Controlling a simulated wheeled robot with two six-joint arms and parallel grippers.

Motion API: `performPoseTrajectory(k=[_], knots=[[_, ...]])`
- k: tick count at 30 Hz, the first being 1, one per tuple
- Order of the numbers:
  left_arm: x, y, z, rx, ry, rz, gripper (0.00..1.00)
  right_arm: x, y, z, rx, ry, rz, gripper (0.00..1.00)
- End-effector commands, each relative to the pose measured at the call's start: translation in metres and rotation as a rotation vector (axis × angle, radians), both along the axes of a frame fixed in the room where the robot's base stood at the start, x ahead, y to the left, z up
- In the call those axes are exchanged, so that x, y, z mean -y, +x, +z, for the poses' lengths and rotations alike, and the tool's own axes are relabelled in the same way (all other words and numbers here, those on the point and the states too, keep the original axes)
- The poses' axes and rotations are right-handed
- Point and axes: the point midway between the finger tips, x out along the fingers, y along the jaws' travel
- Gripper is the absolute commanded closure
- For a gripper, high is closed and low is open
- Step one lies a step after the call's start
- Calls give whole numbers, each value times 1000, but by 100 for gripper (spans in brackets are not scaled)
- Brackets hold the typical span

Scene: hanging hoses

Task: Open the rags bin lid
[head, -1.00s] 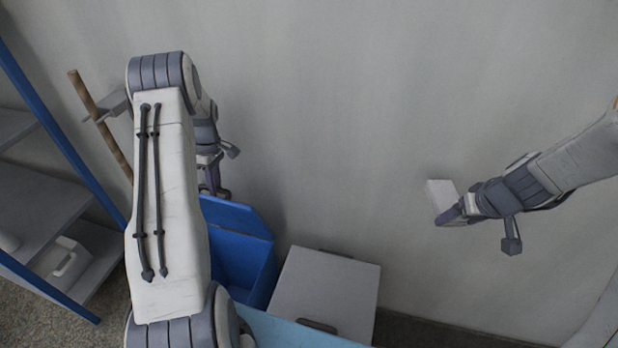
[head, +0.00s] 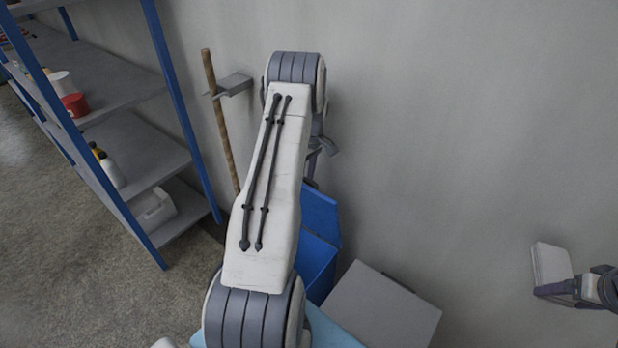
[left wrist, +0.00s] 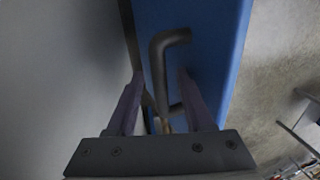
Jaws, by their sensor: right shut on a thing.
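A blue bin (head: 315,262) stands against the wall, partly hidden behind my left arm; no label can be read. Its blue lid panel (head: 320,212) appears tilted up at the back. In the left wrist view the blue panel (left wrist: 215,45) carries a dark bent handle (left wrist: 165,75). My left gripper (left wrist: 160,90) is open, with its fingers on either side of the handle; I cannot tell whether they touch it. In the head view my arm mostly hides this gripper. My right gripper (head: 560,288) is shut on a white flat block (head: 552,262) at the right.
A grey box (head: 380,308) stands right of the blue bin. A blue-posted shelf (head: 135,140) with containers stands at the left. A wooden pole (head: 220,120) leans by a wall bracket (head: 233,84). Open floor (head: 50,240) lies at the lower left.

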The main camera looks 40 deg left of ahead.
Motion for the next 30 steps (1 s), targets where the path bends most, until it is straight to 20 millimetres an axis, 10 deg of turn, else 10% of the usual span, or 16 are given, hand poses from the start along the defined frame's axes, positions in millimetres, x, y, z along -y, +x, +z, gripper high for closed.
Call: performPoseTrajectory(k=[30], knots=[[-1, 22, 119, 0, 0, 1, 48, -1, 0, -8, 0, -1, 2, 74]])
